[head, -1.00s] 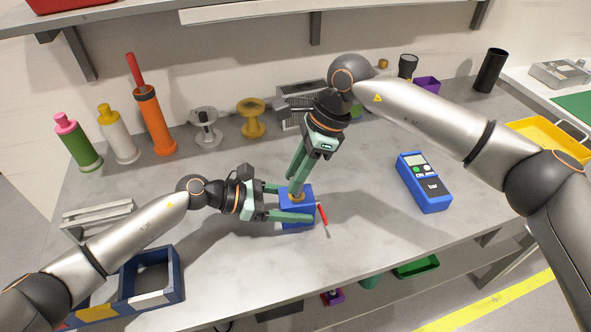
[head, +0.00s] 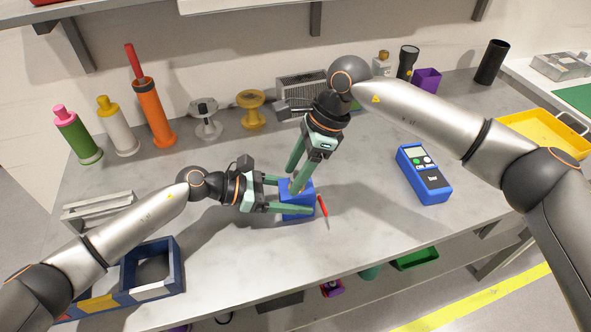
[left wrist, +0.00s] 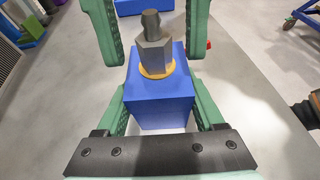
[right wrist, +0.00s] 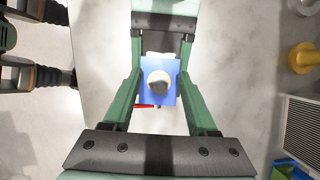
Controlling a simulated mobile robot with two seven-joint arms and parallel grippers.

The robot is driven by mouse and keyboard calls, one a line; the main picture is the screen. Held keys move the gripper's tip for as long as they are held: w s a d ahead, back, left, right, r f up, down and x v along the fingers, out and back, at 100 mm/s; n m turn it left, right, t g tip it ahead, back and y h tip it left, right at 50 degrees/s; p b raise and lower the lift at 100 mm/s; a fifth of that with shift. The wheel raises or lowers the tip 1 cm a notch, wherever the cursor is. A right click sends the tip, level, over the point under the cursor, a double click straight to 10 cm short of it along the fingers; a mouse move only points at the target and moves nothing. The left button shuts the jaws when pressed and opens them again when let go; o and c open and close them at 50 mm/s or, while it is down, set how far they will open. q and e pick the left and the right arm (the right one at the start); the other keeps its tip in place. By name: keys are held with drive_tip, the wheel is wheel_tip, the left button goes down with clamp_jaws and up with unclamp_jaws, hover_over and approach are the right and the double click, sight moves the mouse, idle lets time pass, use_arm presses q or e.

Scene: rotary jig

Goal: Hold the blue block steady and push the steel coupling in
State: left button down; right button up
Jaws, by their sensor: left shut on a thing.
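The blue block (head: 297,207) stands on the bench; it fills the lower middle of the left wrist view (left wrist: 160,95). My left gripper (head: 296,197) is shut on it, one finger on each side. The steel coupling (left wrist: 153,48), a hex body with a narrower round top, stands upright in the block's top with a yellow-orange ring (left wrist: 157,74) around its base. My right gripper (head: 295,182) points down over the block. Its fingers are open on either side of the coupling, apart from it, and the coupling's top (right wrist: 159,83) shows between them.
A red-handled tool (head: 323,206) lies just right of the block. A blue meter (head: 425,178) lies farther right. Spools, including a yellow one (head: 251,112), and bottles line the back. A blue-walled bin (head: 176,262) sits front left. The bench front centre is clear.

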drive_tip(key=v, duration=1.2)
drive_tip(key=shift+r, duration=0.1)
use_arm(q)
unclamp_jaws()
